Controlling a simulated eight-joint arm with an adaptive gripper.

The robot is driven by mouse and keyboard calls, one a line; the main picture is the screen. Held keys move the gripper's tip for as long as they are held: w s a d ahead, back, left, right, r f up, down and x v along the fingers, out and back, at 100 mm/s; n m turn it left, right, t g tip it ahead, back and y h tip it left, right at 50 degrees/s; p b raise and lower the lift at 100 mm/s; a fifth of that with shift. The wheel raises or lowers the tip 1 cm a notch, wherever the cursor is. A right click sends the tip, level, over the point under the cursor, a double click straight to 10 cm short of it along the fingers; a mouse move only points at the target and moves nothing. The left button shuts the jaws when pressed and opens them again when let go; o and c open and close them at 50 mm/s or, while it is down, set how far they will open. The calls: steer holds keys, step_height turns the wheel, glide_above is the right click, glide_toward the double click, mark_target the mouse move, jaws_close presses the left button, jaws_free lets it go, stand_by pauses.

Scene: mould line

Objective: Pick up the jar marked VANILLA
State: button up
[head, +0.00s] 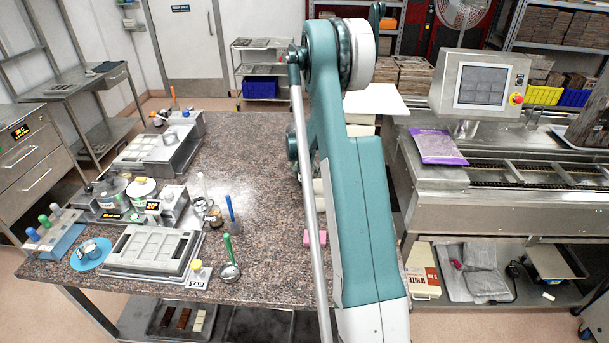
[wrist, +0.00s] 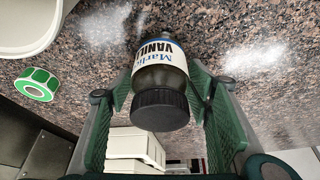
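In the wrist view, a dark jar (wrist: 161,78) with a black lid has a white label reading "VANILL", its last letters cut off at the jar's edge. Its lid points toward the camera. My gripper (wrist: 160,85) has a green-padded finger on each side of the jar, with the tips close to its sides at the label. I cannot tell whether both pads press on it. In the head view, my arm hides the gripper and the jar.
In the wrist view, a green tape roll (wrist: 37,85) and a pale container (wrist: 25,25) lie left of the jar. In the head view, the granite table (head: 265,160) holds moulds (head: 150,252), jars and tools at left. A machine with a screen (head: 481,86) stands at right.

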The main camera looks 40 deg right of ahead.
steer(key=c, duration=0.9)
steer(key=shift+r, duration=0.2)
steer(key=shift+r, duration=4.85)
